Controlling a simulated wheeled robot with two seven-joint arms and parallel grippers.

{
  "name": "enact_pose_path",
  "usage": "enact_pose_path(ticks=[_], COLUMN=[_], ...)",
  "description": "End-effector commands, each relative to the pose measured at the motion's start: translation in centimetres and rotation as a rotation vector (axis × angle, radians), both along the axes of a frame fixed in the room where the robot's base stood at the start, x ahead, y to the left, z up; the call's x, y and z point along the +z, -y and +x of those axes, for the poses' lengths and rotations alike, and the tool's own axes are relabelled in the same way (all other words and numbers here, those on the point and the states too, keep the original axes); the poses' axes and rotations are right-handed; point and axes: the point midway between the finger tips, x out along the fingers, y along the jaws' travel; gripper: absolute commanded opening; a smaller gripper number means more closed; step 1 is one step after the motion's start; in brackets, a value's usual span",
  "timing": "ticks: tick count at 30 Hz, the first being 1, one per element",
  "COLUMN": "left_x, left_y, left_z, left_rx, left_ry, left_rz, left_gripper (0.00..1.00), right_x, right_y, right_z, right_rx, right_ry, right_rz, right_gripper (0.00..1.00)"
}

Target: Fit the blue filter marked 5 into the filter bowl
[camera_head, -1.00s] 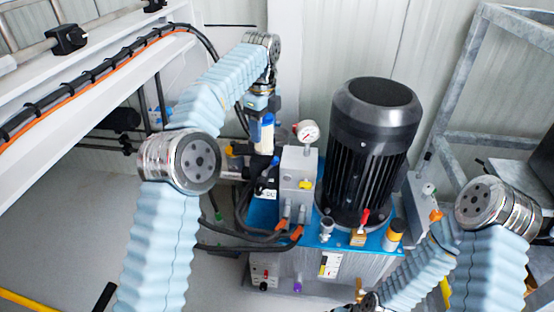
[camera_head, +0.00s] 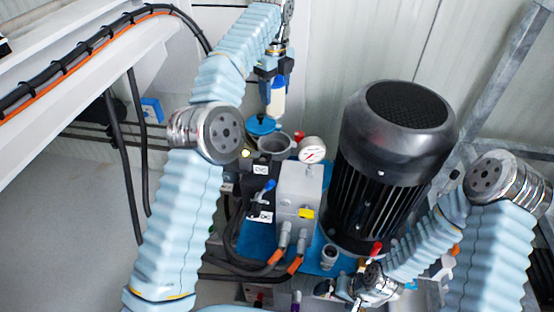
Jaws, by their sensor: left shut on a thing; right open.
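A filter (camera_head: 277,98) with a blue upper part and a cream-white lower part hangs from my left gripper (camera_head: 273,75). The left gripper is shut on its top and holds it roughly upright. No number is readable on it. An open grey round cup, which looks like the filter bowl (camera_head: 284,145), stands below the filter, left of the pressure gauge. The filter's lower end appears above and apart from it. A blue round cap (camera_head: 262,125) sits behind the bowl's left side. My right gripper (camera_head: 356,298) is low at the bottom edge, open, partly cut off.
A large black motor (camera_head: 395,165) stands right of the bowl. The pressure gauge (camera_head: 312,150) and a grey block (camera_head: 298,190) are close to the bowl. Black hoses (camera_head: 262,262) run in front. A grey metal frame (camera_head: 505,75) stands at the right.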

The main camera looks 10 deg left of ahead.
Motion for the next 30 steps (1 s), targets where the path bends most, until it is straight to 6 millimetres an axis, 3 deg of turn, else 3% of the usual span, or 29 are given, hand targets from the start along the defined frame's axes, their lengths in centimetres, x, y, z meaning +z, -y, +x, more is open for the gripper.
enact_pose_path(ticks=[8, 12, 21, 30], left_x=[-2.9, -6.6, -12.0, -14.5], left_y=[-0.1, -0.1, -0.1, 0.0], left_z=[-0.1, -0.1, -0.1, -0.1], left_rx=[-0.001, 0.0, 0.001, 0.0], left_ry=[-0.004, -0.004, -0.003, -0.003], left_rz=[0.0, 0.0, -0.001, -0.001], left_gripper=[0.21, 0.21, 0.21, 0.21], right_x=[0.0, -1.5, -2.6, -2.9], right_y=[0.0, 0.0, 0.1, 0.1], right_z=[0.0, 0.0, 0.0, 0.0], right_rx=[0.0, -0.001, -0.004, -0.005], right_ry=[-0.001, -0.001, 0.0, 0.001], right_rz=[0.0, -0.001, -0.002, -0.003], right_gripper=[1.0, 1.0, 1.0, 1.0])
